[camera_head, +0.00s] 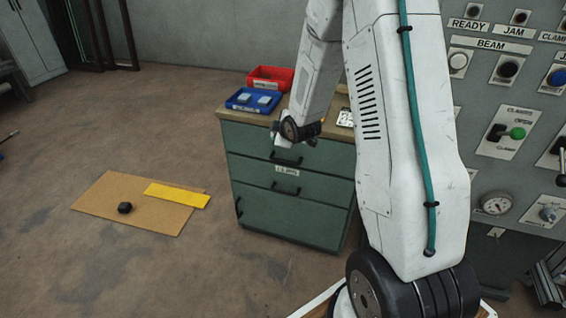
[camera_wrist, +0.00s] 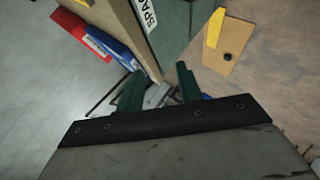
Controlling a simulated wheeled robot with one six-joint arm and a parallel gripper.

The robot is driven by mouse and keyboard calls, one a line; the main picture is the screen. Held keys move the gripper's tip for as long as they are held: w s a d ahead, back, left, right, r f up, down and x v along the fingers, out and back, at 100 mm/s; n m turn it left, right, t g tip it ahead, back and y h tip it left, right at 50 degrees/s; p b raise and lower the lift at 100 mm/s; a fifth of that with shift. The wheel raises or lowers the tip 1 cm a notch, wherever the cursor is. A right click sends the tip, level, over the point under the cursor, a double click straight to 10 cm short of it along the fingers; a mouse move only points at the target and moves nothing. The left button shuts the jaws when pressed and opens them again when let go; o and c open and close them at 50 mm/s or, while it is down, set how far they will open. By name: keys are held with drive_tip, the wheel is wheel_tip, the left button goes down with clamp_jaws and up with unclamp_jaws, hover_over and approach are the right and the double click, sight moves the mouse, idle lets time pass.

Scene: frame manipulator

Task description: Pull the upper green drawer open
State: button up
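The green cabinet (camera_head: 245,185) has an upper drawer (camera_head: 250,142) with a dark bar handle (camera_head: 287,161). The upper drawer front looks closed, level with the drawer front below. My gripper (camera_head: 284,142) is at the upper drawer's front, just above its handle in the head view; its fingertips are hard to make out there. In the wrist view my gripper (camera_wrist: 158,80) has its two green fingers apart, with the cabinet's front (camera_wrist: 172,32) beyond them. I cannot tell whether a handle lies between the fingers.
A lower drawer handle (camera_head: 286,189) is beneath. A red bin (camera_head: 270,78) and blue bin (camera_head: 253,100) stand on the cabinet top. A grey control panel (camera_head: 475,150) is at right. A brown mat (camera_head: 110,191) with a yellow strip (camera_head: 177,195) lies on the floor at left.

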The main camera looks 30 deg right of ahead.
drive_tip(key=w+d+f+n+t, duration=0.1)
drive_tip(key=d+f+n+t, duration=0.25)
drive_tip(key=f, duration=0.75)
drive_tip(key=n+t, duration=0.1)
drive_tip(key=t, duration=0.1)
approach(283, 162)
drive_tip(key=w, duration=0.5)
drive_tip(key=w+d+f, duration=0.1)
drive_tip(key=w, duration=0.4)
drive_tip(key=shift+w+d+f, duration=0.2)
drive_tip(key=shift+d+f, duration=0.05)
drive_tip(key=shift+f, duration=0.1)
clamp_jaws()
